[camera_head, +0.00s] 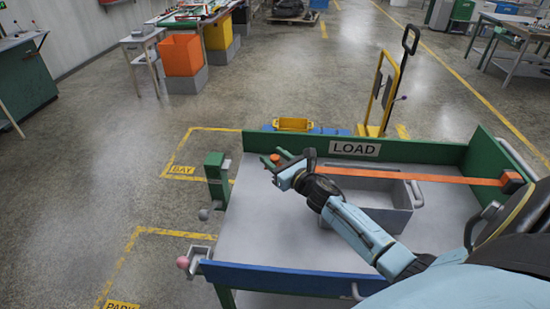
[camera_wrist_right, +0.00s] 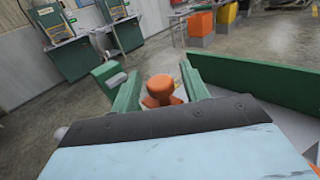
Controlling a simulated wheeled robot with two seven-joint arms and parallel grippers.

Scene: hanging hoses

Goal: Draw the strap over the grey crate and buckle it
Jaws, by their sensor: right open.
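The orange strap (camera_head: 440,177) runs from an orange-and-dark fixture (camera_head: 512,180) on the right wall of the bench, leftward across the back part of the grey crate (camera_head: 398,216). My right arm covers part of the crate and hides the strap's left stretch. My right gripper (camera_head: 276,158) is at the strap's left end, beyond the crate. Its green fingers are apart, with an orange knobbed end piece (camera_wrist_right: 160,88) between them in the wrist view; contact is unclear. A green post (camera_head: 215,168), possibly the buckle's mount, stands at the bench's left edge. My left gripper is out of view.
The grey bench top (camera_head: 260,230) is clear left of the crate. A green back wall with a LOAD sign (camera_head: 354,148) and a blue front rail (camera_head: 290,280) bound it. A pink-knobbed fitting (camera_head: 190,261) sits at the front left corner. A yellow trolley (camera_head: 376,110) stands behind.

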